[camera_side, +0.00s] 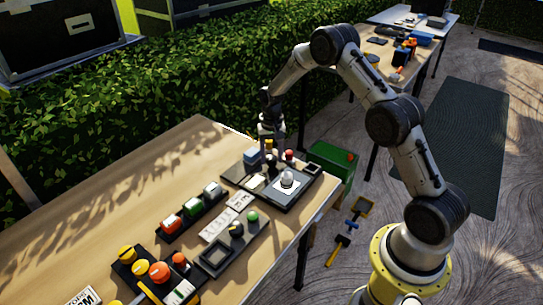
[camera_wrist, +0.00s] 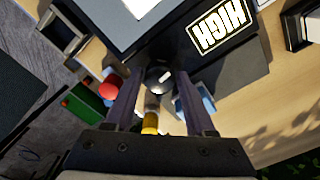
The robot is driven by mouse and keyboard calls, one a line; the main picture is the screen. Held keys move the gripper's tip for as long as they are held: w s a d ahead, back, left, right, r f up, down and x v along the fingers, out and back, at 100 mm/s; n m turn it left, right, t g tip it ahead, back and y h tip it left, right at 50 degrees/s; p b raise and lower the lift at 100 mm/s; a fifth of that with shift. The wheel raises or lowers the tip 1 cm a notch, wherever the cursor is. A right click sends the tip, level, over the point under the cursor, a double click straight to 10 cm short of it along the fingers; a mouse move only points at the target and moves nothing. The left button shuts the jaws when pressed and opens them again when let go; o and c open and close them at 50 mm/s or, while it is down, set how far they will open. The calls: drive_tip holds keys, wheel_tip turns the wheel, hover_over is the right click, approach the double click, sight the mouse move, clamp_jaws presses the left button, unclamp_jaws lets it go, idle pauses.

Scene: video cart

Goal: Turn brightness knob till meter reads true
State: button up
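A dark round knob with a white pointer mark (camera_wrist: 158,78) sits on the dark unit, between my gripper's two fingers in the wrist view. My gripper (camera_wrist: 156,80) is open, with a visible gap on each side of the knob. In the side view my gripper (camera_side: 270,150) points down at the back of the dark unit, and the knob is hidden there. Part of a white panel (camera_wrist: 142,5) shows at the top edge. I cannot tell which part is the meter.
A red knob (camera_wrist: 109,85) is close left of my fingers, a yellow piece (camera_wrist: 150,123) is below the knob, and a blue block (camera_wrist: 205,99) is at the right finger. The table's left part (camera_side: 130,180) is clear.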

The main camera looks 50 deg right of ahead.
sight(272, 158)
clamp_jaws()
drive_tip(key=shift+n, duration=2)
drive_tip(key=shift+o, duration=2.2)
unclamp_jaws()
wheel_tip(272, 158, up, 14)
